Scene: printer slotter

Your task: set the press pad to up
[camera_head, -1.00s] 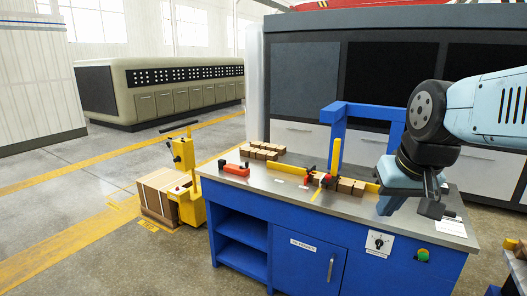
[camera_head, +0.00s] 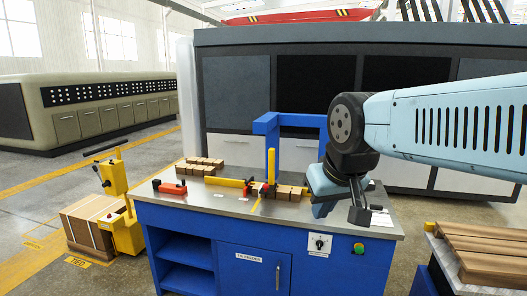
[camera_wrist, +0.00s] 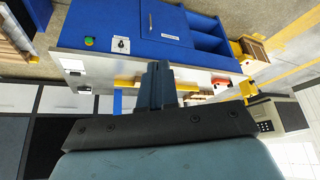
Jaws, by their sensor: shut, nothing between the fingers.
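The blue workbench (camera_head: 190,212) has a grey metal top with a blue arch-shaped frame (camera_head: 292,119) standing on it. No press pad can be made out for certain; my arm covers the frame's right side. A black rotary knob on a white plate (camera_head: 319,243) and a green button (camera_head: 359,247) sit on the bench front. Both also show in the wrist view, the knob plate (camera_wrist: 121,45) and the button (camera_wrist: 90,42). My gripper (camera_head: 358,214) is shut and empty, in front of the frame and above the knob. Its fingers (camera_wrist: 157,72) are together in the wrist view.
Yellow bars (camera_head: 225,182), red clamps and brown blocks (camera_head: 292,192) lie on the bench top. A yellow lift truck (camera_head: 125,232) with a boxed load stands at left. Wooden boards (camera_head: 485,246) lie on a stand at right. Floor is clear between bench and stand.

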